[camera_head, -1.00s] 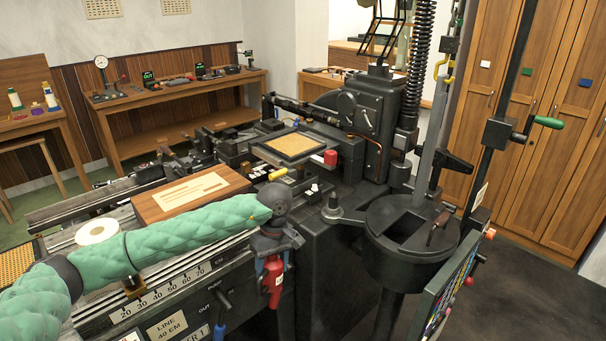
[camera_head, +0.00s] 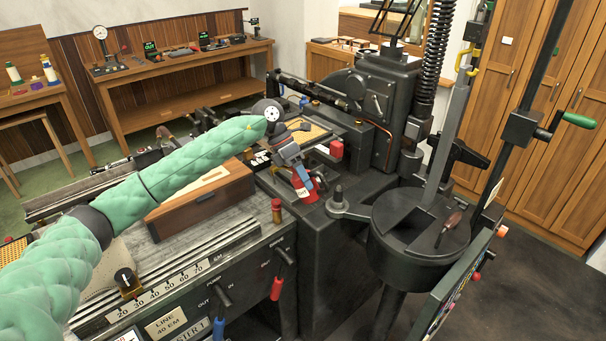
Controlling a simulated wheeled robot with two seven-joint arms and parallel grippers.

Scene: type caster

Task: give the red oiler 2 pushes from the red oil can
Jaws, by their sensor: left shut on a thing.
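My left gripper (camera_head: 297,172) hangs over the machine at the centre, shut on the red oil can (camera_head: 304,191), which shows a white label and is tilted. The fingers hide its upper part. A small upright fitting with a red top (camera_head: 277,205) stands on the front edge of the machine, left of and below the can. It looks like an oiler, but it is too small to be sure. A red cylinder (camera_head: 337,149) sits farther back to the right of the can. My right gripper is not in view.
A wooden case (camera_head: 200,208) lies on the bench under my left arm. A round dark pot (camera_head: 420,235) with a tool on it stands to the right. A red-handled lever (camera_head: 277,288) hangs at the front. A tall post and lever with a green handle (camera_head: 579,120) rise at the right.

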